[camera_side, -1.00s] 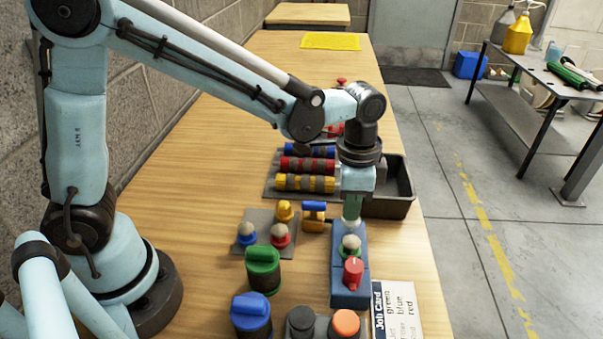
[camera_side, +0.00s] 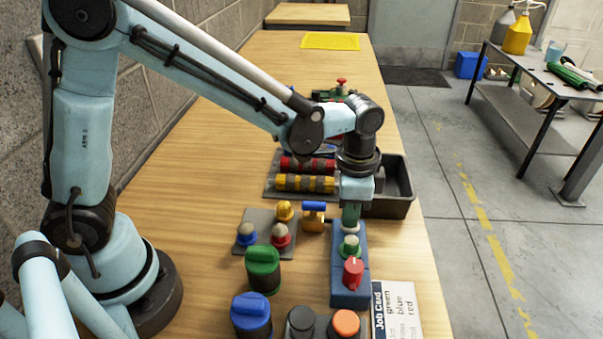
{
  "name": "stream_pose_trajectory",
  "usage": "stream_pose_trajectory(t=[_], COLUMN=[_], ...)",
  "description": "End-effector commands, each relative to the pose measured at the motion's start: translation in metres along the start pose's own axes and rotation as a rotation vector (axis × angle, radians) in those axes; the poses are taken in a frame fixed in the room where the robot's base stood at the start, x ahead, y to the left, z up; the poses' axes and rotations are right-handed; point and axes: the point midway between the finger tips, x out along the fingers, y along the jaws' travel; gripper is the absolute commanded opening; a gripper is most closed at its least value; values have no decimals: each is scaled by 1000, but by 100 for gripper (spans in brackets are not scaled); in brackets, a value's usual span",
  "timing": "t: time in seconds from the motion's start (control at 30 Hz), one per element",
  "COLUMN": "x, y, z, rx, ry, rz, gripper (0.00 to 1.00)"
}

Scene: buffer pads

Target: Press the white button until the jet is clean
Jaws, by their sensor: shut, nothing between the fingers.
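My gripper (camera_side: 350,227) is shut and points straight down over the blue block (camera_side: 348,297) near the table's right edge. Just under its fingertips is a green piece with a pale, rounded top (camera_side: 350,247). I cannot tell whether the fingertips touch it. A red knob (camera_side: 353,271) stands in front of it on the same block. No plain white button shows clearly; the gripper may hide it. More pale-topped pieces, one blue-based (camera_side: 246,235), one red-based (camera_side: 280,235) and one yellow (camera_side: 285,211), stand on a grey plate to the left.
Green (camera_side: 263,269), blue (camera_side: 251,314), black (camera_side: 301,321) and orange (camera_side: 345,323) capped pieces stand in front. A job card (camera_side: 398,309) reads green, blue, red. Striped rollers (camera_side: 305,184) and a dark tray (camera_side: 401,190) lie behind.

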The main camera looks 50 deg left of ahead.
Motion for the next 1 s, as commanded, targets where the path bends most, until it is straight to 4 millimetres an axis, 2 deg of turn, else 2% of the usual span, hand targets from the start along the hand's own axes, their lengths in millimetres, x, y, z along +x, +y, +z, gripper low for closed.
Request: stream_pose_trajectory(t=[0.17, 0.8, 1.0], x=[-13, -119, -136], y=[0, 0, 0], z=[0, 0, 0], rx=[0, 0, 0], ry=[2, 0, 0], rz=[-1, 0, 0], gripper=[0, 0, 0])
